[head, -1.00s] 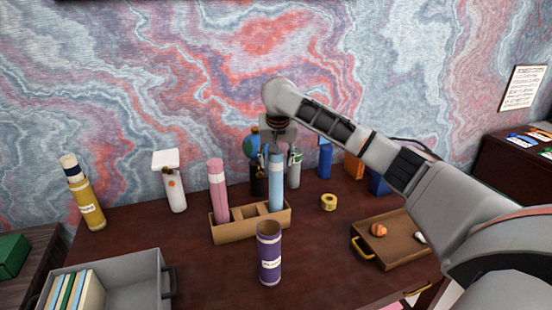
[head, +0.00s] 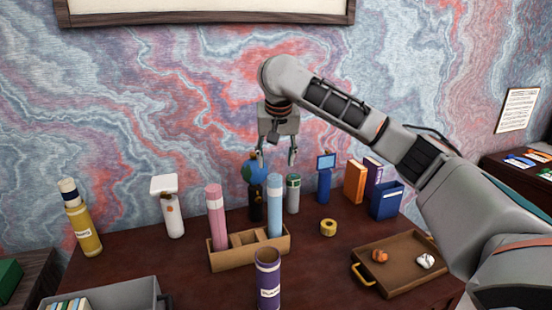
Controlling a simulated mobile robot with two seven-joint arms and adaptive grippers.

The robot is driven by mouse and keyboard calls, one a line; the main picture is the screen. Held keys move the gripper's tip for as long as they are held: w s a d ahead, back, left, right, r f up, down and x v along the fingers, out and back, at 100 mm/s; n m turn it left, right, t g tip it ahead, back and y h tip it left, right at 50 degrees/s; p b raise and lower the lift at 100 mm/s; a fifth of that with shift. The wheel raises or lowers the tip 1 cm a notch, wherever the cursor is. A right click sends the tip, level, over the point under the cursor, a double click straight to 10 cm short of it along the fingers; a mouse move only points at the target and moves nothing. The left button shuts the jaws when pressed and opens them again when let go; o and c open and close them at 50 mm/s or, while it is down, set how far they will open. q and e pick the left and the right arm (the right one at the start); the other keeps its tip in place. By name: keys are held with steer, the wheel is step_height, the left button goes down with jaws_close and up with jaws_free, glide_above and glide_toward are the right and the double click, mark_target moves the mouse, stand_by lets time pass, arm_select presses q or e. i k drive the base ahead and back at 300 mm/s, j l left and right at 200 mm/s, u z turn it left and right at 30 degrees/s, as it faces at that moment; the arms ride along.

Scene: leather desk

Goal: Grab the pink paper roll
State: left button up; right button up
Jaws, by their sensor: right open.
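The pink paper roll (head: 216,222) stands upright in the left part of a tan wooden holder (head: 236,261) on the desk. A light blue roll (head: 274,208) stands upright in the right part of the same holder. The slots between them look empty. My right gripper (head: 277,160) is open and empty, pointing down above the blue roll, to the right of and higher than the pink roll. It touches neither roll as far as I can see. My left gripper is out of view.
A purple tube (head: 268,283) stands in front of the holder. A white bottle-like object (head: 172,212) and a yellow tube (head: 84,226) stand left. Yellow tape (head: 328,228) and a brown tray (head: 400,262) lie right. A grey bin (head: 105,297) is at the front left.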

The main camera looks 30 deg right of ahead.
mark_target(213, 192)
steer(key=k, duration=1)
